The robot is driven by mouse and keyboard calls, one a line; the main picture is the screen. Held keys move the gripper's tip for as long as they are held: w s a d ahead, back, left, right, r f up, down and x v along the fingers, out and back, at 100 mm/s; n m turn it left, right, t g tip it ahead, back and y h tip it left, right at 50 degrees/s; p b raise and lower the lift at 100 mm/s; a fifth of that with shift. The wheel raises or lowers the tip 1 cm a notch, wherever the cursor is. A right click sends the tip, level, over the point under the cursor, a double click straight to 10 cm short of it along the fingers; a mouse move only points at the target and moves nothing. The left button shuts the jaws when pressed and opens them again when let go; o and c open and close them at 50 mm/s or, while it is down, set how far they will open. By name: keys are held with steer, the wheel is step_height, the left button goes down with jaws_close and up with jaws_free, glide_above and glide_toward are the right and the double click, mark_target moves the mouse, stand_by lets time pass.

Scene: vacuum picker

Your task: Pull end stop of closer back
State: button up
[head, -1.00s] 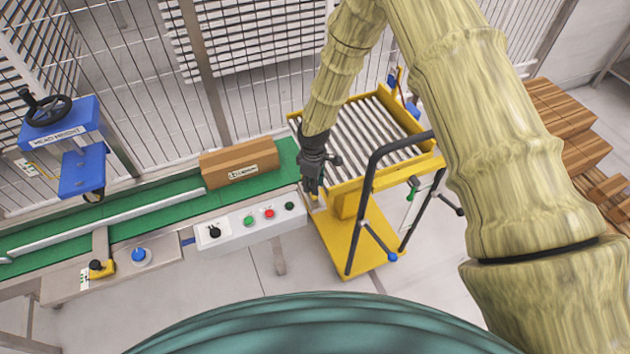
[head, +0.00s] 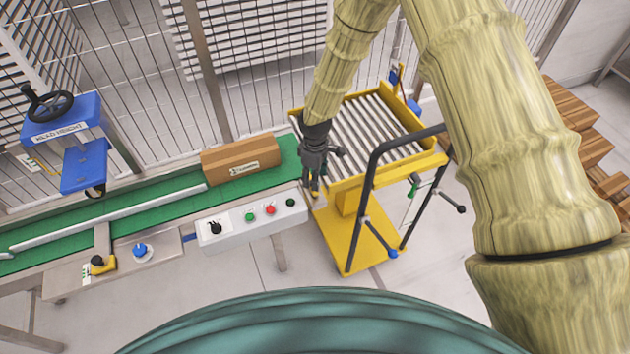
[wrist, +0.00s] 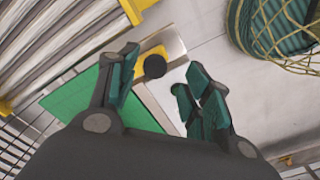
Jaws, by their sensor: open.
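A yellow end stop (wrist: 151,56) with a round black knob (wrist: 155,66) shows in the wrist view, at the end of the green belt (wrist: 68,103). The knob appears in the space between my open fingers and just beyond their tips; I see no contact. My gripper (wrist: 158,82) is open and empty, with one finger on each side of the knob in that view. In the head view my gripper (head: 314,188) points down at the right end of the conveyor, beside the roller cart. There the end stop is mostly hidden by my gripper.
A brown box (head: 240,158) lies on the green belt left of my gripper. A control panel (head: 250,217) with buttons runs along the near side. The yellow roller cart (head: 342,245) with its dark handle (head: 364,200) stands close on the right. A wire fence is behind.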

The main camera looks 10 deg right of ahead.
step_height(320, 180, up, 9)
steer(key=shift+s+d, duration=0.15)
stand_by(0.7)
steer(key=s+d+f+m+y+b, duration=0.1)
steer(key=s+d+f+m, duration=0.2)
steer(key=s+f, duration=0.6)
steer(key=s+d+f+m+y+b, duration=0.1)
steer(key=s+d+f+m, duration=0.15)
steer(key=s+f, duration=0.7)
steer(key=s+d+f+m+h, duration=0.1)
steer(key=s+d+m, duration=0.2)
steer(key=s, duration=0.7)
steer(key=s+d+f+m+h+b, duration=0.1)
steer(key=s+d+m, duration=0.3)
steer(key=s, duration=0.6)
steer(key=shift+s+d+f, duration=0.2)
steer(key=shift+s+d, duration=0.2)
steer(key=shift+d, duration=0.6)
